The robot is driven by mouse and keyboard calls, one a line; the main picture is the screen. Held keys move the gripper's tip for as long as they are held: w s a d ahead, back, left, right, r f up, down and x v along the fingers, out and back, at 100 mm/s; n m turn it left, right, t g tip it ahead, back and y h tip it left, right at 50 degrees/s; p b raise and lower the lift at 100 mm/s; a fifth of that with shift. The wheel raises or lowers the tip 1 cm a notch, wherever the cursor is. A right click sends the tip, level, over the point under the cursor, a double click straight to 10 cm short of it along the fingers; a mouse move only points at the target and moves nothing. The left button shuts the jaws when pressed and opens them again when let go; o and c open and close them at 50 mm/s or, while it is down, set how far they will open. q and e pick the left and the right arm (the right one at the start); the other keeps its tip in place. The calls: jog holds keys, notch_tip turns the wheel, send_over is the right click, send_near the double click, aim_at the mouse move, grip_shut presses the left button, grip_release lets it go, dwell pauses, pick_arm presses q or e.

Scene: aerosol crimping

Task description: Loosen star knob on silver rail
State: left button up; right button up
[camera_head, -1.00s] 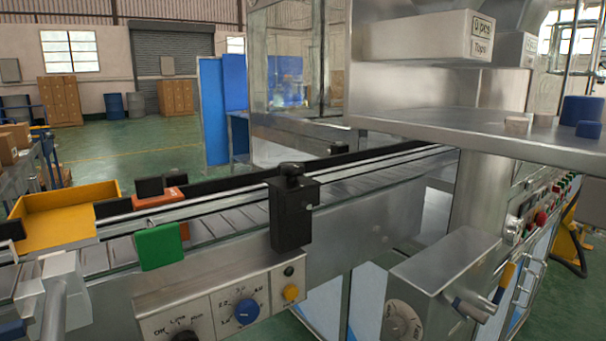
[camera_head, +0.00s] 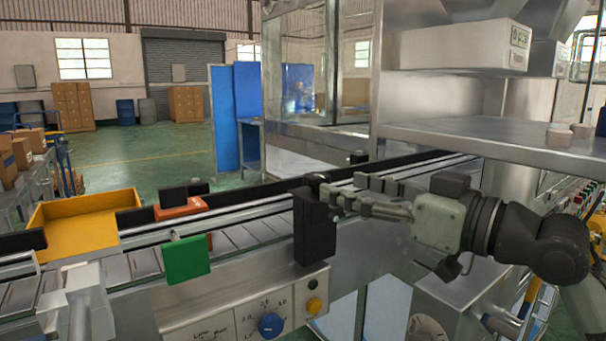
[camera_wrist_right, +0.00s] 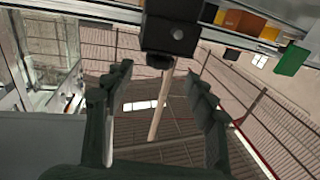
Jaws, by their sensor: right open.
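The black star knob (camera_head: 318,178) sits on top of a tall black clamp block (camera_head: 314,228) on the silver rail (camera_head: 365,187) of the conveyor. My right gripper (camera_head: 340,199) reaches in from the right, with its fingertips close beside the knob and the block's top. In the right wrist view, the block (camera_wrist_right: 170,32) is at the top, and the knob (camera_wrist_right: 160,62) shows just beyond the open, empty fingers (camera_wrist_right: 158,78), roughly between their tips. Whether a finger touches the knob cannot be told. My left gripper is not in view.
A green flap (camera_head: 186,258), an orange piece (camera_head: 181,208) and a yellow tray (camera_head: 82,225) are along the conveyor to the left. A control panel with a blue dial (camera_head: 271,325) is below the block. A steel shelf (camera_head: 470,137) overhangs at the right.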

aim_at(317, 175)
jog(key=p+x, duration=0.1)
jog(key=x, duration=0.6)
jog(key=shift+f, duration=0.1)
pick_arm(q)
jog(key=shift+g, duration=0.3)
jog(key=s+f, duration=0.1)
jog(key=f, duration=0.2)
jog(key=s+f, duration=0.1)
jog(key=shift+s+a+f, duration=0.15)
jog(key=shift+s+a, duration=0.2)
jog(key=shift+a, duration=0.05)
pick_arm(e)
jog(key=shift+c, duration=0.2)
jog(key=c, duration=1.1)
jog(key=shift+c, duration=0.2)
